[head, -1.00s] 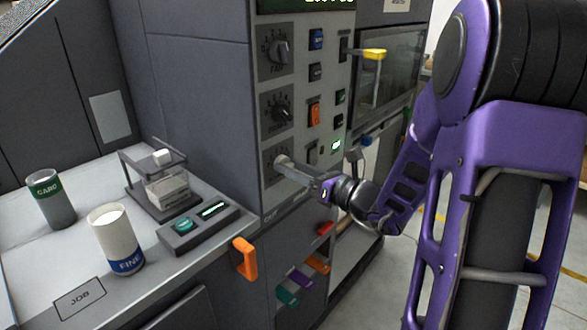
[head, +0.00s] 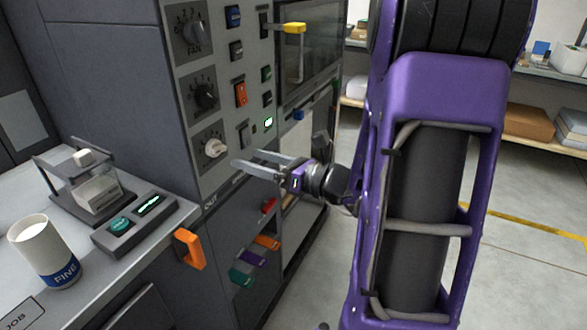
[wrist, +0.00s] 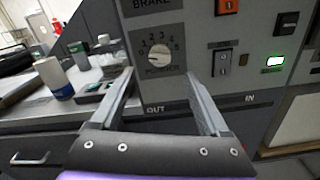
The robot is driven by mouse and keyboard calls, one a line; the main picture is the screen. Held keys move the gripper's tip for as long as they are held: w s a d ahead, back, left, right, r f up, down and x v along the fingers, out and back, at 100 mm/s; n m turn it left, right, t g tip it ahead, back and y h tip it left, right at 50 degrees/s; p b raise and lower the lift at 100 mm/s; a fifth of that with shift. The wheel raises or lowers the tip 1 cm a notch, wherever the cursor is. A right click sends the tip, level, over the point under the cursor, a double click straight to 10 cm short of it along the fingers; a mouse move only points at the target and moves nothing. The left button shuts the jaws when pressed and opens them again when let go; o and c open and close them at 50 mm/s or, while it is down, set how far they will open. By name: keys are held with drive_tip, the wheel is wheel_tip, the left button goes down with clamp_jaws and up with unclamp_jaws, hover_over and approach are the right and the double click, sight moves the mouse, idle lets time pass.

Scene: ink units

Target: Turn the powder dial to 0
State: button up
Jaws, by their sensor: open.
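The powder dial is a pale round knob (head: 214,148) on the grey control panel, the lowest of three dials in the head view. In the wrist view the same knob (wrist: 160,54) sits above the word POWDER, with numbers around it. Its exact setting is too small to read surely. My gripper (head: 254,165) is open and empty, to the right of and below the knob and apart from it. In the wrist view my gripper's fingers (wrist: 163,78) stand apart, one each side below the dial.
Two dark dials, FAN (head: 195,32) and another (head: 205,95), sit above. Rocker switches, one orange (head: 240,93), stand to their right. A yellow handle (head: 294,28) and an orange handle (head: 190,249) stick out. A FINE cup (head: 45,252) stands on the left counter.

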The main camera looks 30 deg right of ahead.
drive_tip(key=v, duration=1)
drive_tip(key=shift+p, duration=0.3)
